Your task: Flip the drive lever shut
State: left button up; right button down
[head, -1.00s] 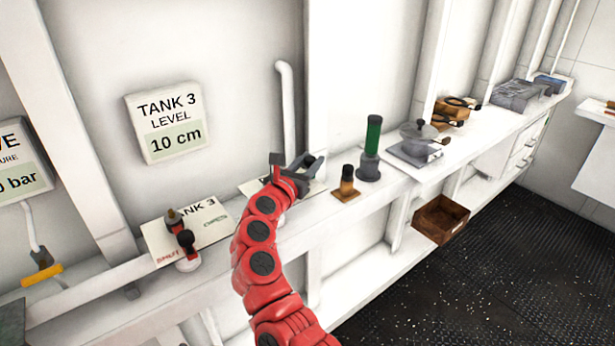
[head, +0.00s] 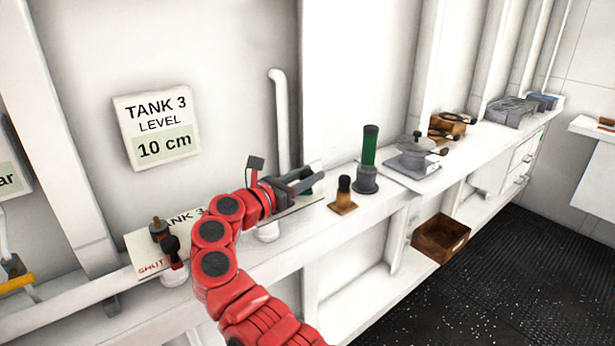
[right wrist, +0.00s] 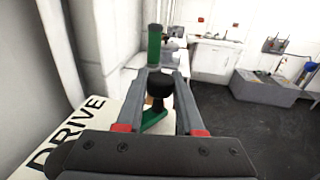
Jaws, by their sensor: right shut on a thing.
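The drive lever has a green arm (right wrist: 154,121) and a black knob (right wrist: 159,84), seen between my fingers in the right wrist view. A bit of its green shows beside the fingers in the head view (head: 305,192). My right gripper (head: 312,180) reaches to the right over the drive plate (head: 290,212) and is shut on the lever. Its fingers also show in the right wrist view (right wrist: 160,88). The plate's word DRIVE (right wrist: 68,132) reads at the left there. My gripper hides much of the lever in the head view. My left gripper is not in view.
A black-topped wooden piece (head: 343,197) and a green-handled upright tool (head: 368,160) stand just right of my gripper. Left is the TANK 3 plate (head: 135,250) with a black-knobbed lever (head: 171,250). A wooden box (head: 440,238) sits lower right. A white pipe (head: 282,120) rises behind.

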jog(key=c, duration=0.5)
grip_release()
jog(key=shift+r, duration=0.15)
jog(key=shift+r, duration=0.35)
notch_tip(320, 180, up, 3)
jog(key=shift+f+b, duration=0.1)
jog(key=shift+b, duration=0.5)
jog(key=shift+s+a+r+b, duration=0.15)
jog(key=shift+s+b, duration=0.45)
jog(key=shift+s, duration=2.05)
jog(key=shift+s+r+b, duration=0.25)
jog(key=shift+s+b, duration=0.3)
jog(key=shift+s, duration=2.15)
jog(key=shift+s+a+r+b, duration=0.15)
jog(key=shift+s+b, duration=0.45)
jog(key=shift+s, duration=2.05)
